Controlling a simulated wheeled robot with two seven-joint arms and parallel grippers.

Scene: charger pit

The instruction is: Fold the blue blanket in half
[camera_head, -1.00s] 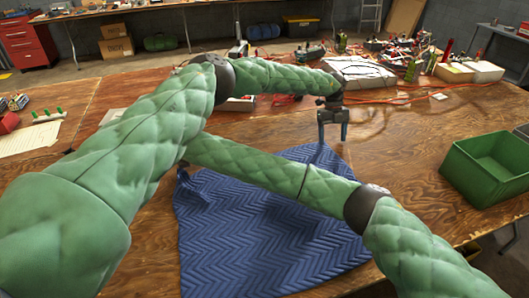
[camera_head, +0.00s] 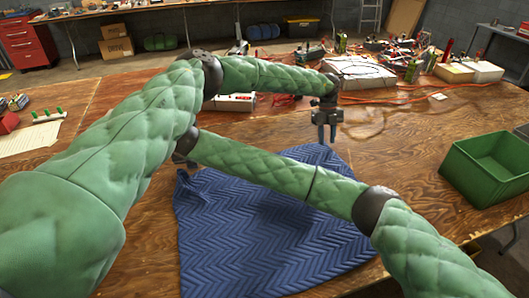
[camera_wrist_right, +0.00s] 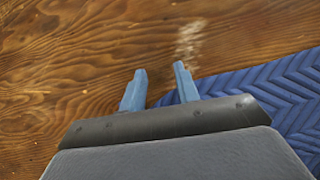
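The blue blanket (camera_head: 250,245) with a zigzag quilted pattern lies on the wooden table, partly covered by my arms. Its far left corner is rumpled. My left gripper (camera_head: 327,137) points down just beyond the blanket's far edge, with a small gap between its fingers and nothing seen in it. Its height above the table is unclear. In the right wrist view my right gripper (camera_wrist_right: 159,78) is open and empty over bare wood, beside the blanket's edge (camera_wrist_right: 270,90).
A green bin (camera_head: 485,170) stands at the table's right edge. Cables, tools and boxes clutter the far right, with a white power strip (camera_head: 235,102) behind my left arm. Paper (camera_head: 30,138) and small items lie at left. Bare wood surrounds the blanket.

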